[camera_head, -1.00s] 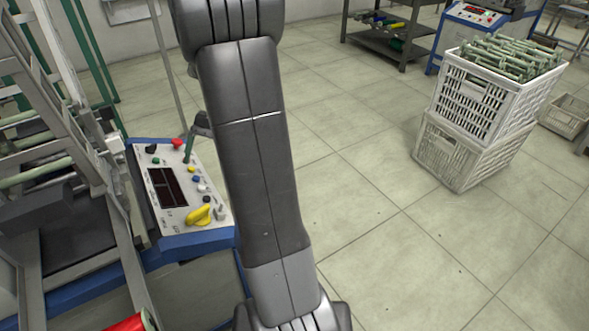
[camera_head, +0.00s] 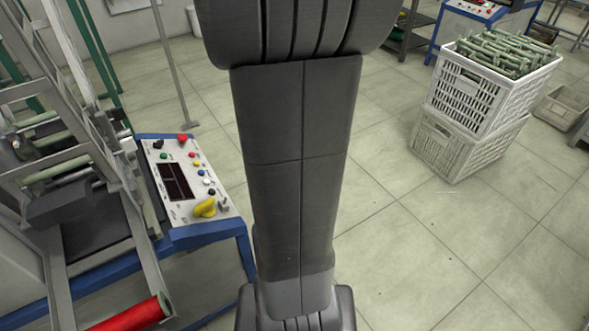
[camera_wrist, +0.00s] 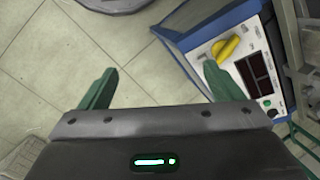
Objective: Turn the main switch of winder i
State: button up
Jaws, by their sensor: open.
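The winder's control panel (camera_head: 178,172) is at the left in the head view, white-topped with a dark display on a blue frame. A yellow rotary handle (camera_head: 205,207), which looks like the main switch, is at its near end. In the wrist view the yellow handle (camera_wrist: 227,46) is at the upper right, just beyond the right fingertip. My gripper (camera_wrist: 160,68) is open, its two green fingers wide apart with only floor and the blue frame's edge between them. The handle is not between the fingers. In the head view my arm hides the gripper.
The winder's metal frame and a red bobbin (camera_head: 135,314) are left of the panel. Stacked white crates (camera_head: 468,144) with green-grey bobbins stand at the right. The floor between is clear.

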jog(key=s+d+r+p, duration=0.1)
jog(key=s+d, duration=0.3)
jog(key=shift+d+r+t+h+p, duration=0.15)
jog(key=shift+r+t+h+p, duration=0.15)
jog(key=shift+t, duration=0.1)
jog(key=w+a+f+g+y+b, duration=0.1)
jog(key=w+a+f+b, duration=0.2)
jog(key=w+a, duration=0.3)
jog(key=w+a+f+g+y+b, duration=0.1)
jog(key=w+a+f+g+b, duration=0.1)
jog(key=w+a, duration=0.4)
jog(key=shift+w+a+f+n+b, duration=0.35)
jog(key=shift+a+f+b, duration=0.8)
jog(key=shift+a, duration=1.4)
jog(key=shift+s+r, duration=0.15)
jog(key=shift+r, duration=0.15)
